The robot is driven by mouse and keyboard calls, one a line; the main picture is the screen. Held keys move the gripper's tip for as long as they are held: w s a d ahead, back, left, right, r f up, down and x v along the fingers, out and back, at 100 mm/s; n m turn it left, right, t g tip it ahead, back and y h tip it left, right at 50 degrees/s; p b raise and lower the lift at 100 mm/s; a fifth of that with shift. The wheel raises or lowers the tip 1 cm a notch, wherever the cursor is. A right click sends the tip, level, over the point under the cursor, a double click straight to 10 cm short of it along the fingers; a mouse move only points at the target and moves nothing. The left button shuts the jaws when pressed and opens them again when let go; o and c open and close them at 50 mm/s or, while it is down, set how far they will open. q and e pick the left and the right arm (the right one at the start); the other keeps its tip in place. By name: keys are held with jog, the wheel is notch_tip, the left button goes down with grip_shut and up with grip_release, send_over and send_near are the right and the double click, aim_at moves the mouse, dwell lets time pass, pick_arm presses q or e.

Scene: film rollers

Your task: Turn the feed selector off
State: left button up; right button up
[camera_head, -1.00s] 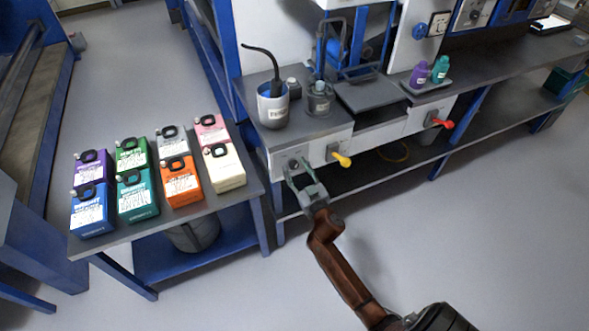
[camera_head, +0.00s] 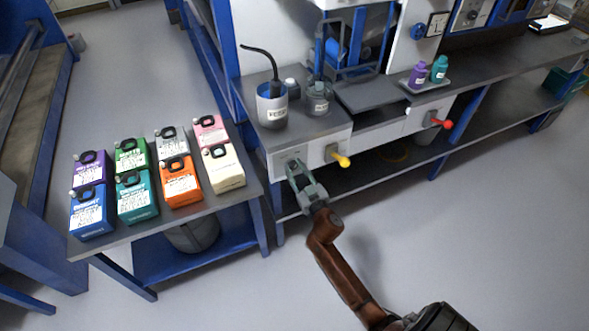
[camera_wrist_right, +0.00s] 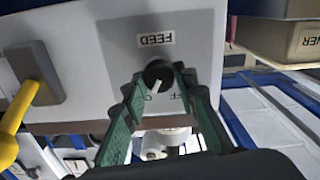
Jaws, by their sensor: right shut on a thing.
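The feed selector is a dark round knob (camera_wrist_right: 158,74) with a white pointer mark, on a grey plate (camera_wrist_right: 120,60) on the bench's front panel. A FEED label (camera_wrist_right: 156,39) shows upside down in the right wrist view. On the knob's other side is lettering partly hidden by the fingers; it seems to read OFF. My right gripper (camera_wrist_right: 157,78) is shut on the knob, one green finger on each side. In the head view, my right gripper (camera_head: 295,168) is at the panel and hides most of the knob. My left gripper is not in view.
A yellow-handled valve (camera_head: 340,159) is close to the right of my gripper. A red-handled one (camera_head: 441,123) is farther right. A side table (camera_head: 240,201) holds several coloured jugs.

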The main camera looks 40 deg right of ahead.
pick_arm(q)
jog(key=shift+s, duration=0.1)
pick_arm(e)
jog(key=shift+a+n, duration=0.1)
jog(key=shift+n, duration=0.3)
jog(key=shift+n+p, duration=0.3)
jog(key=shift+n, duration=0.7)
jog(key=n, duration=0.2)
jog(key=shift+n, duration=0.4)
jog(key=shift+f+n, duration=0.1)
jog(key=shift+n, duration=1.6)
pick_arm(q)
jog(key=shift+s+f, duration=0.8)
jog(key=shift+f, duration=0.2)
pick_arm(e)
jog(key=shift+n, duration=1.3)
